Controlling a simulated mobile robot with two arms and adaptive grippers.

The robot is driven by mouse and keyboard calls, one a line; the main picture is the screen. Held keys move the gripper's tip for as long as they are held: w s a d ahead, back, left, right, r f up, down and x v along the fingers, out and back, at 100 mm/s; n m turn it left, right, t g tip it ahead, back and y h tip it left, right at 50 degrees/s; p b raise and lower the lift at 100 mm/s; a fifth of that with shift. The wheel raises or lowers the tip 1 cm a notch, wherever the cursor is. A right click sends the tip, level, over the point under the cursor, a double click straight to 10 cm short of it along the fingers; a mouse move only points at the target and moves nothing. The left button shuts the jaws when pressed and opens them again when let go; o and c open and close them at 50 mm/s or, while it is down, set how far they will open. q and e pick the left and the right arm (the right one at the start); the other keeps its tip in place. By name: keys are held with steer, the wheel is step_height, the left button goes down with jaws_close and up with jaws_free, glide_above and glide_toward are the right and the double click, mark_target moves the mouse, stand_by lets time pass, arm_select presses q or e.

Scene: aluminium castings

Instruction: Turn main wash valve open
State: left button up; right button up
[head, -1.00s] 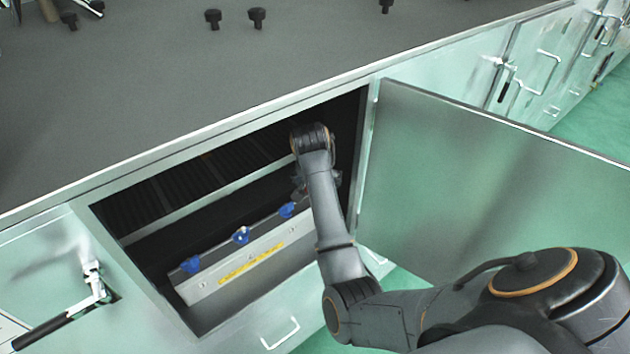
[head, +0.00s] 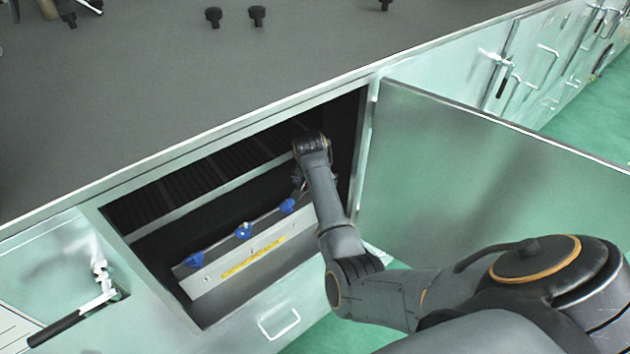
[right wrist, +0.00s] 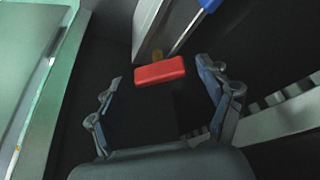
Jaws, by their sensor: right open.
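In the right wrist view a red valve handle (right wrist: 160,71) sits between the two fingertips of my right gripper (right wrist: 158,80). The gripper is open, with a gap on each side of the handle. A brassy stem shows behind the handle. In the head view my right arm reaches into the open cabinet and hides the red handle; part of the gripper (head: 299,184) shows beside the arm. Blue valve handles (head: 243,231) stand in a row along a pale panel (head: 215,281) with a yellow label strip. I cannot read the label. My left gripper is not in view.
The cabinet door (head: 480,180) stands open to the right of my arm. A grey worktop (head: 250,80) with black knobs (head: 257,15) lies above the opening. A lever latch (head: 70,320) sticks out at the left. A blue handle (right wrist: 208,5) is near the red one.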

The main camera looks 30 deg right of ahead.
steer(key=c, duration=1.2)
steer(key=shift+o, duration=0.2)
steer(key=shift+n, duration=0.3)
steer(key=n, duration=0.2)
steer(key=n+t+y, duration=0.1)
steer(key=n, duration=0.1)
steer(key=shift+s+d+y, duration=0.1)
steer(key=shift+d+y, duration=0.1)
steer(key=shift+y, duration=0.1)
steer(key=shift+n+y, duration=0.9)
steer(key=shift+n, duration=1.4)
steer(key=o, duration=1.2)
steer(key=shift+c, duration=0.2)
